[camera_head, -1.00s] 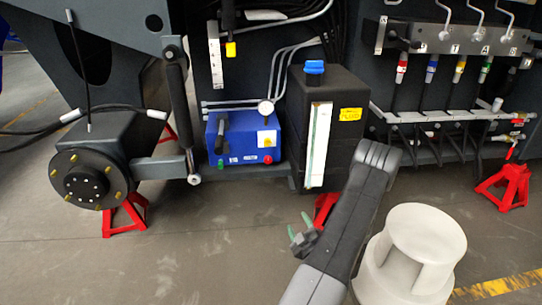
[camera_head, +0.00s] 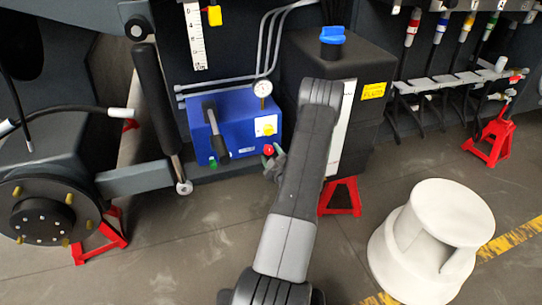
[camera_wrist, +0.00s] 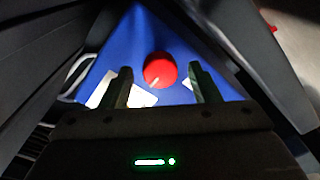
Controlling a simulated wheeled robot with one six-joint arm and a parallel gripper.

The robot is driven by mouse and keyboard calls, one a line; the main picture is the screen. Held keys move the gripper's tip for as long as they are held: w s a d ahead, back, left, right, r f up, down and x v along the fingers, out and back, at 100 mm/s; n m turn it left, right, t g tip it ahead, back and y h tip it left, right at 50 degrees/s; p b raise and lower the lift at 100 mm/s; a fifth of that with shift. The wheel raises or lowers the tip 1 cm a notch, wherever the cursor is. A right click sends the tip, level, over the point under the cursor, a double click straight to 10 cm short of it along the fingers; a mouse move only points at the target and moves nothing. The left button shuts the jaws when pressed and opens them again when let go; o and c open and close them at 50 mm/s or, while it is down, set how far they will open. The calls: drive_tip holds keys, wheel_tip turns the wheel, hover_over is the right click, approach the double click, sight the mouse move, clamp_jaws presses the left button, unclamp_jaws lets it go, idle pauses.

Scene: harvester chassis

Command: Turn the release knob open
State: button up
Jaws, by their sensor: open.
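A red round knob (camera_head: 268,150) sits on the front of a blue box (camera_head: 225,125), near its lower right corner. In the wrist view the red knob (camera_wrist: 159,70) shows a pale line on its face and lies between my two fingers, beyond their tips or level with them; I cannot tell which. My gripper (camera_wrist: 161,74) is open, with a gap on both sides of the knob. In the head view my gripper (camera_head: 274,160) is right at the knob, partly hidden by my forearm.
The blue box carries a dark lever (camera_head: 213,126), a gauge (camera_head: 262,88), a yellow square part (camera_head: 266,126) and a green knob (camera_head: 213,162). A black tank (camera_head: 345,60) with a blue cap (camera_head: 332,35) stands close on the right. A white stool (camera_head: 430,240) is on the floor.

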drive_tip(key=shift+w, duration=0.1)
drive_tip(key=shift+a, duration=0.1)
drive_tip(key=c, duration=1)
